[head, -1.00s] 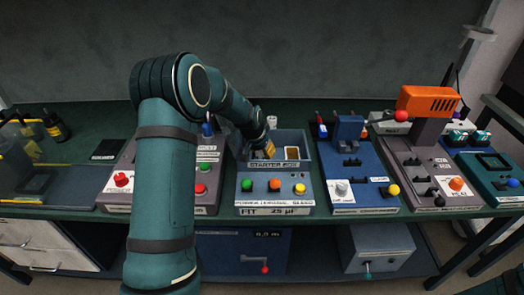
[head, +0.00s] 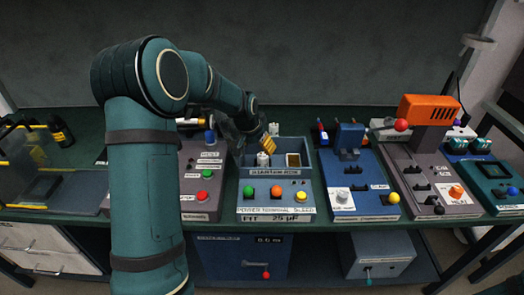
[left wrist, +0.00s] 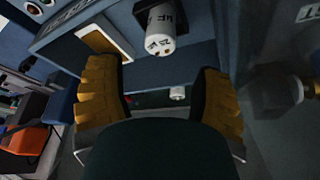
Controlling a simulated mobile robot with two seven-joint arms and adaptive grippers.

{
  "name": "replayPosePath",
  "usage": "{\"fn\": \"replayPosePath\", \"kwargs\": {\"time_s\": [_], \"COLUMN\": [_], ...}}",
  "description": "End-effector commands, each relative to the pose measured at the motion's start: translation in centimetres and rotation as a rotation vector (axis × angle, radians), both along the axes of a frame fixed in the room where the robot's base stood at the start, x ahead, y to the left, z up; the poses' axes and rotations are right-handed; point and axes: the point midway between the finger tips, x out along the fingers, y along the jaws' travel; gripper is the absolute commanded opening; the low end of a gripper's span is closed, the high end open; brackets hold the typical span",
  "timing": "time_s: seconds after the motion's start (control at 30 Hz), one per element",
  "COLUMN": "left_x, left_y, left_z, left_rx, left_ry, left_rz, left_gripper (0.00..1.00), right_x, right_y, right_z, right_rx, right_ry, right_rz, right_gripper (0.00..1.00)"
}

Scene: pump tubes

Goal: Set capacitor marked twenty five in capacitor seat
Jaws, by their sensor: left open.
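A white cylindrical capacitor (head: 262,158) stands in the left part of the open-topped blue-grey box labelled "FIT 25 µF" (head: 277,208). My left gripper (head: 266,141) is above the box's back left. In the left wrist view my left gripper (left wrist: 162,105) has its yellow fingers wide apart with nothing between them; the capacitor is beyond the fingertips. A tan-framed opening (head: 293,159) is in the box's right part. My right gripper is out of view.
An orange-headed machine (head: 430,109) stands farther right.

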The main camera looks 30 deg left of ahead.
Motion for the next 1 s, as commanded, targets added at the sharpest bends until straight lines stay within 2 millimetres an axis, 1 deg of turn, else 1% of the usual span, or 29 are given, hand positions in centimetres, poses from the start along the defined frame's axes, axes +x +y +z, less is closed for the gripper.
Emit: {"fn": "replayPosePath", "kwargs": {"time_s": [0.03, 0.1, 0.23, 0.4, 0.87, 0.93, 1.0], "left_x": [-0.4, -0.7, -1.2, -1.5, -1.4, -1.4, -1.4], "left_y": [0.0, 0.0, 0.0, 0.0, 0.0, 0.0, 0.0], "left_z": [1.0, 1.9, 3.0, 3.4, 3.4, 3.6, 4.3], "left_rx": [0.0, 0.0, 0.0, 0.0, 0.0, 0.0, 0.0], "left_ry": [-0.002, -0.002, 0.0, 0.0, 0.001, 0.001, 0.001], "left_rz": [-0.001, -0.001, -0.001, 0.0, 0.0, 0.0, 0.0], "left_gripper": [0.66, 0.66, 0.66, 0.66, 0.66, 0.66, 0.66], "right_x": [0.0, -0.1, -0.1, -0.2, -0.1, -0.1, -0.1], "right_y": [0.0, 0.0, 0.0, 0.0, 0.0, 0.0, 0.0], "right_z": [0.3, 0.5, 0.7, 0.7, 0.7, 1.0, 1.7], "right_rx": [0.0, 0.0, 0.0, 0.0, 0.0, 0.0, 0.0], "right_ry": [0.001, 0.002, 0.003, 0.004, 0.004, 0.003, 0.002], "right_rz": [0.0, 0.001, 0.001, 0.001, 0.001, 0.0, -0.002], "right_gripper": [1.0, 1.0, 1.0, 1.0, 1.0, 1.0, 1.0]}}
